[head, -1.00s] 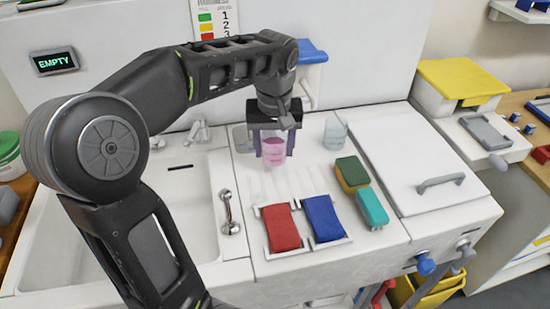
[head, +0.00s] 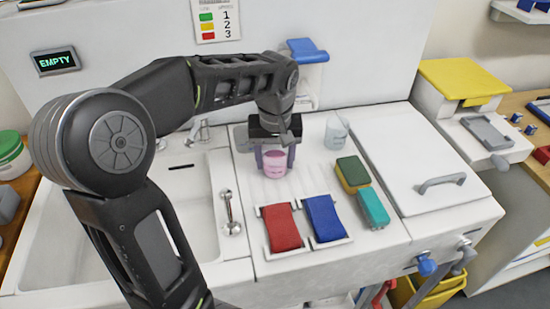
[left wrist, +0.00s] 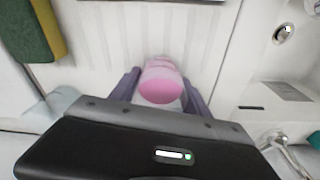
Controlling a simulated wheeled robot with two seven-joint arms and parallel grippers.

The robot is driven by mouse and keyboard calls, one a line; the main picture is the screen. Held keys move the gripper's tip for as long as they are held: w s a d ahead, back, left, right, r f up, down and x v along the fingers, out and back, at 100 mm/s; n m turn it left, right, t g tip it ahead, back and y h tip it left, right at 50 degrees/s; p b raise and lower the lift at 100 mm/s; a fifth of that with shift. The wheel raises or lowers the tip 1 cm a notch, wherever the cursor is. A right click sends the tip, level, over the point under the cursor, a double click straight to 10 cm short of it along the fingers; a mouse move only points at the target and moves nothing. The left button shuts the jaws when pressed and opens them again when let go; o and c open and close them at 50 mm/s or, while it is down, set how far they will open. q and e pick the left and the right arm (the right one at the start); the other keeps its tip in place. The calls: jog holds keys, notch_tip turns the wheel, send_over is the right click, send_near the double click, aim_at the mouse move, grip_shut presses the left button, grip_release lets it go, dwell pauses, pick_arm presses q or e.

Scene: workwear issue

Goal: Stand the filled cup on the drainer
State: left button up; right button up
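The cup (head: 275,164) is clear and holds pink liquid. It is upright over the ribbed white drainer (head: 312,178), low down at its back left part. I cannot tell whether its base touches the ribs. My left gripper (head: 274,160) comes down from above and is shut on the cup, one finger on each side. In the left wrist view the cup (left wrist: 161,82) sits between the two purple-grey fingers (left wrist: 160,92), with the ribs beyond. My right gripper is not in view.
An empty clear beaker (head: 336,132) stands right of the cup. A green-yellow sponge (head: 352,173), a teal block (head: 373,208), and red (head: 282,227) and blue (head: 324,219) cloths lie in front. The tap (head: 200,132) and sink (head: 180,215) are left.

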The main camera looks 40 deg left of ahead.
pick_arm(q)
jog(key=o, duration=0.4)
jog(key=shift+r, duration=0.45)
jog(key=r, duration=0.3)
jog(key=r+p, duration=0.1)
jog(key=r, duration=0.3)
jog(key=s+d+r+p, duration=0.1)
jog(key=r, duration=0.3)
jog(key=shift+r, duration=0.2)
jog(key=shift+f, duration=0.1)
